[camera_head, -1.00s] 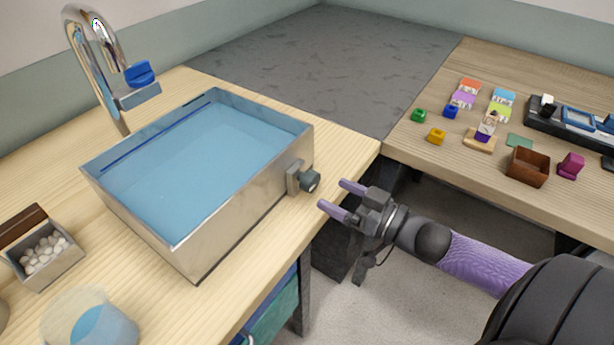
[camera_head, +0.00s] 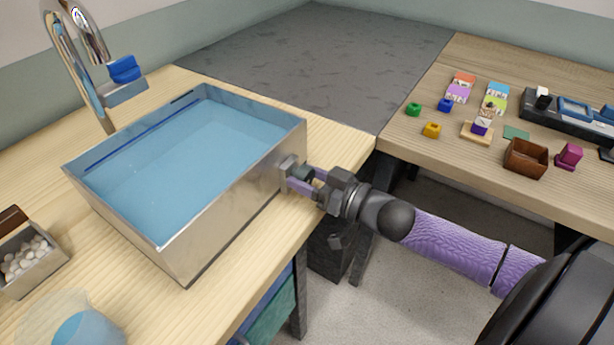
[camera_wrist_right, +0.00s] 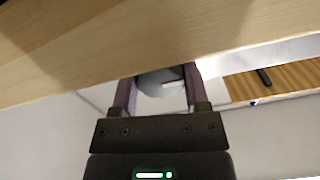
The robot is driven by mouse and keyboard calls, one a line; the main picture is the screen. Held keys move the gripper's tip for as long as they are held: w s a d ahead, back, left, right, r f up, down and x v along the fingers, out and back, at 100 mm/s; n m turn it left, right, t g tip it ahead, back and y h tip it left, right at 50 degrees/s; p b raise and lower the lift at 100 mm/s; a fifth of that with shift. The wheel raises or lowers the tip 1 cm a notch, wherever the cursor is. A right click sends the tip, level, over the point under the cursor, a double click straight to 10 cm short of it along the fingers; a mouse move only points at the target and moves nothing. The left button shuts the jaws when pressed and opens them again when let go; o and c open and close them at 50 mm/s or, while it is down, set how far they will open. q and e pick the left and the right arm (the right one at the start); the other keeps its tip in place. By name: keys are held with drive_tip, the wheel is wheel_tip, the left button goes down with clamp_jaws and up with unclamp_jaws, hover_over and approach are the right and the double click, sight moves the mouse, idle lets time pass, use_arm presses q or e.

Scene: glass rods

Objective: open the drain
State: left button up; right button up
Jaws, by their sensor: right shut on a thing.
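A metal basin (camera_head: 215,215) filled with blue water (camera_head: 190,150) stands on the light wooden table. A dark round drain knob (camera_head: 303,172) sits on a metal plate on its right wall. My right gripper (camera_head: 300,180) has its purple fingers on either side of the knob and is shut on it. In the right wrist view, the grey knob (camera_wrist_right: 162,84) shows between the two fingers (camera_wrist_right: 160,90); the table edge hides what lies above it. My left gripper is not in view.
A chrome faucet (camera_head: 75,60) with a blue handle rises behind the basin. A box of white pebbles (camera_head: 28,262) and a clear cup with blue liquid (camera_head: 75,325) stand at the left front. A second table (camera_head: 450,145) at right holds small coloured objects.

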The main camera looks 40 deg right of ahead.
clamp_jaws()
